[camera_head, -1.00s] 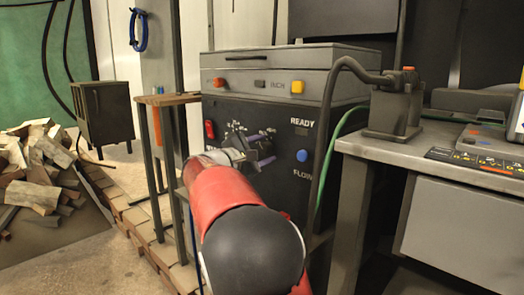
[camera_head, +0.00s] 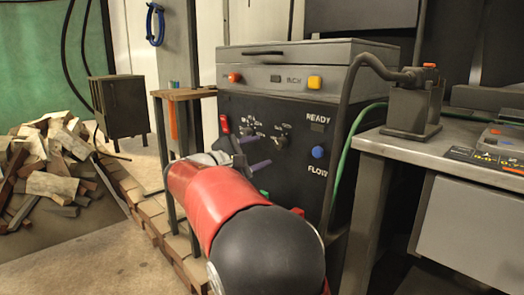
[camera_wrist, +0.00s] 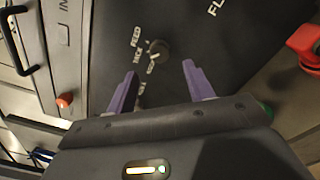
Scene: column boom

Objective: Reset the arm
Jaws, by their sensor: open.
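My gripper (camera_head: 254,155) is open, with two purple fingers pointing at the black front panel (camera_head: 290,170) of a grey machine. In the wrist view the fingers (camera_wrist: 160,72) are spread apart with nothing between them. A round knob (camera_wrist: 158,51) on the panel shows just beyond the fingertips, with the label FEED beside it. I cannot tell the exact gap to the panel. My red and black arm covers the lower part of the panel in the head view.
A red switch (camera_head: 224,124) and a blue button (camera_head: 318,152) are on the panel. A hose (camera_head: 345,125) arches down at the right by a metal workbench (camera_head: 455,158). A small wooden-topped stand (camera_head: 185,93) is close on the left.

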